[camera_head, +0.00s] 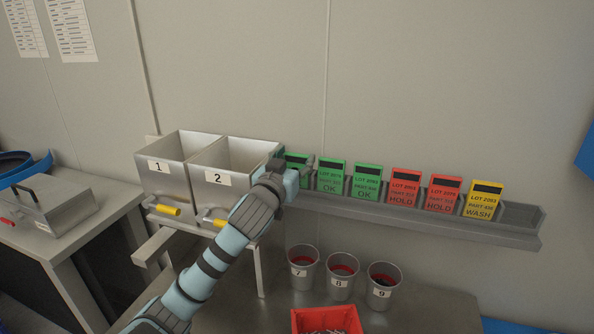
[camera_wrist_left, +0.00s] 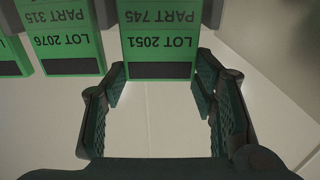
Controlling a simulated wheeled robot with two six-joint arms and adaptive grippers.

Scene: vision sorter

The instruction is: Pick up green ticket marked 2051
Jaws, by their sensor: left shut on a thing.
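The green ticket marked LOT 2051, PART 745 (camera_wrist_left: 160,40) stands upside down in the left wrist view, between the fingers of my left gripper (camera_wrist_left: 160,84). My left gripper is shut on this ticket at its dark-banded top end. In the head view my left gripper (camera_head: 298,168) is at the left end of the grey ticket rack (camera_head: 430,217). There it covers much of the leftmost green ticket (camera_head: 296,157). The ticket's lower end is out of the wrist view, so I cannot tell whether it still touches the rack. My right gripper is not in view.
Beside it stand a green LOT 2076 ticket (camera_wrist_left: 70,38), another green ticket (camera_head: 367,182), two red HOLD tickets (camera_head: 404,187) (camera_head: 441,193) and a yellow WASH ticket (camera_head: 482,200). Bins 1 (camera_head: 163,180) and 2 (camera_head: 215,190) stand left. Cups and a red box (camera_head: 298,321) are below.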

